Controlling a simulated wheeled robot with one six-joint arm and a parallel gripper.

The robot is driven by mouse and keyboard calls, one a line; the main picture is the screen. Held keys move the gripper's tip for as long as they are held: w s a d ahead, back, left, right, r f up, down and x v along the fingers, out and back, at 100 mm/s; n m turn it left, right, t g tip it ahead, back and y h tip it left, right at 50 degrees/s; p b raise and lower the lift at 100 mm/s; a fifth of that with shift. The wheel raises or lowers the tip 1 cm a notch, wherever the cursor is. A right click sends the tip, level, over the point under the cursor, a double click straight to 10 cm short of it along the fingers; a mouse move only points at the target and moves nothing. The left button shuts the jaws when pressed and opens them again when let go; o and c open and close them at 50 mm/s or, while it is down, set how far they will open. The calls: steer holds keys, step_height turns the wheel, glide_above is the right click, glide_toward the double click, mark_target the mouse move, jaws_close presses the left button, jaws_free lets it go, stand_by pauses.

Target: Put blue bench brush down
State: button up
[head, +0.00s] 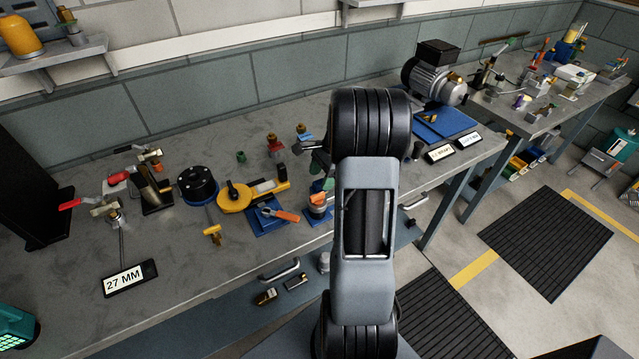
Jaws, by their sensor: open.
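My arm rises through the middle of the head view, and my gripper (304,147) shows only in part, as dark metal pieces at the left of the arm's upper joint. It is open, over the back part of the workbench (230,138). A small blue item (304,131) shows right beside the gripper; I cannot tell whether it is the blue bench brush, or whether it touches the gripper. No brush bristles or handle can be made out clearly. The arm hides the bench behind it.
On the bench are a red-capped fitting (275,146), a black round part (198,185), a yellow tool (236,196), orange-handled pliers (281,214) on a blue mat and a 27 MM sign (129,279). A motor (433,80) stands at the back right.

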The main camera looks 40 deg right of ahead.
steer(key=v, duration=0.8)
steer(key=s+a+r+n+h, duration=0.1)
steer(key=s+a+r+n, duration=0.15)
steer(key=a+n, duration=0.35)
steer(key=s+a+r+n+h, duration=0.1)
steer(key=a+r+n+h, duration=0.15)
steer(key=a, duration=0.65)
steer(key=s+a+f+n+t, duration=0.1)
steer(key=s+a+n+t, duration=0.2)
steer(key=s+a+n, duration=0.5)
steer(key=shift+a+n, duration=0.55)
steer(key=shift+n, duration=1.1)
steer(key=shift+s+h, duration=0.15)
steer(key=shift+h, duration=0.1)
